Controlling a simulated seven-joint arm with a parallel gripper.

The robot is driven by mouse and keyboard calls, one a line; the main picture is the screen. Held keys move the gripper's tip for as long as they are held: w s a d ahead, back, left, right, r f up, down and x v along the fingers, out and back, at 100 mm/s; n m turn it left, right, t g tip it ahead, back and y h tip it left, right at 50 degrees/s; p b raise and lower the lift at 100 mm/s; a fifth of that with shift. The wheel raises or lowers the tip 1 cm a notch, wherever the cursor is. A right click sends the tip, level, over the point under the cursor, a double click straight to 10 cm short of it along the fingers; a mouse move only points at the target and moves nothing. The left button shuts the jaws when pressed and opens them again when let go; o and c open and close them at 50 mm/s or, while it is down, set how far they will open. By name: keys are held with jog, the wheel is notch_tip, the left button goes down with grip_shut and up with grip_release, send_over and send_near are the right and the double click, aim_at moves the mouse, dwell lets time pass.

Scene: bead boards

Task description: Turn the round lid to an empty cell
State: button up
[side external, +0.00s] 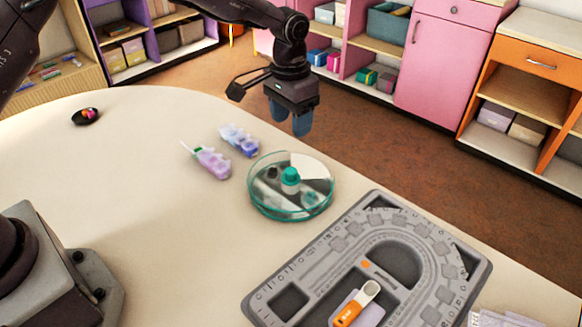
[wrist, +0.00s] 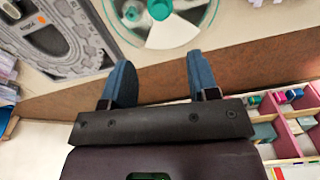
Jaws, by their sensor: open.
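The round case (side external: 290,203) has clear teal-tinted walls and stands on the table. Its round lid has a teal knob (side external: 290,176) in the middle and a white wedge (side external: 313,170) toward the back right. Through the clear parts I see a dark content and a teal one, too blurred to name. In the wrist view the knob (wrist: 160,9) is cut by the top edge, and the white wedge (wrist: 172,32) points toward my fingers. My gripper (side external: 289,120) is open and empty, above and behind the case, not touching it. Its blue fingers also show in the wrist view (wrist: 160,72).
A grey bead board (side external: 335,250) lies at the front right, with an orange-handled scoop (side external: 355,305) on it. A dark dish of beads (side external: 87,116) is far left. The table's back edge runs close behind the case.

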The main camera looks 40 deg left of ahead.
aim_at(291, 170)
notch_tip(291, 170, down, 13)
jog(key=shift+s+d+r, duration=0.1)
jog(key=shift+r, duration=0.05)
dwell(0.4)
grip_shut()
